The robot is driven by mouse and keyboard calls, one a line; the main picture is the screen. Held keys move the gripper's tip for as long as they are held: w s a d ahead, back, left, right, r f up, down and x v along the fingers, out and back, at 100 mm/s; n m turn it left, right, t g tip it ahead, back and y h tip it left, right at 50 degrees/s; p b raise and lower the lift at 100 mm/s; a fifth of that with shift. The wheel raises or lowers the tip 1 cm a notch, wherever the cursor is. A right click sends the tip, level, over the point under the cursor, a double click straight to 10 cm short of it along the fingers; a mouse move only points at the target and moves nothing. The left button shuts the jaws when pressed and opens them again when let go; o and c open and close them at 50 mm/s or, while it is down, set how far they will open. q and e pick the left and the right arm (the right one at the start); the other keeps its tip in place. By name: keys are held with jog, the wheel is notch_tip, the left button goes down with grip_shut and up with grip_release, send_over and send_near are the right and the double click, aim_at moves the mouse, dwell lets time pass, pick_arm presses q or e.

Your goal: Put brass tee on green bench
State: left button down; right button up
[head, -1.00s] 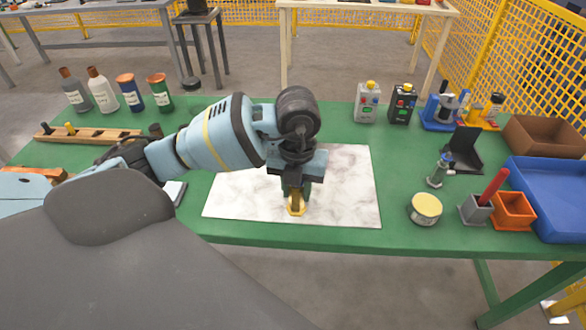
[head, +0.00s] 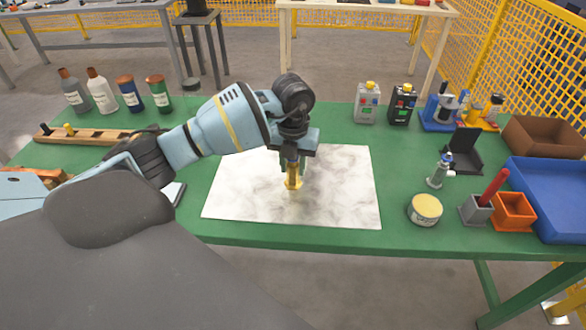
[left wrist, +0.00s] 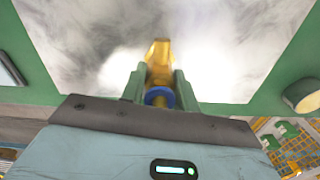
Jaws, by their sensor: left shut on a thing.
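The brass tee (head: 292,182) is a small golden fitting under my left gripper (head: 291,168), over the white marbled sheet on the green bench (head: 400,222). My left gripper is shut on it. In the left wrist view the brass tee (left wrist: 159,56) sticks out beyond the green fingers of my left gripper (left wrist: 160,84). A blue ring shows between the fingers. Whether the tee touches the sheet is hard to tell. My right gripper is not in view.
The marbled sheet (head: 340,200) is clear around the gripper. To the right stand a round tin (head: 425,209), a grey holder with a red handle (head: 478,208), an orange bin (head: 513,210) and a blue tray (head: 555,200). Bottles and a wooden rack (head: 90,137) stand at the left.

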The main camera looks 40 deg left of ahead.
pick_arm(q)
jog(key=shift+f, duration=1)
jog(key=c, duration=1.1)
grip_release()
jog(key=shift+o, duration=0.2)
notch_tip(320, 180, up, 12)
jog(key=shift+r, duration=0.15)
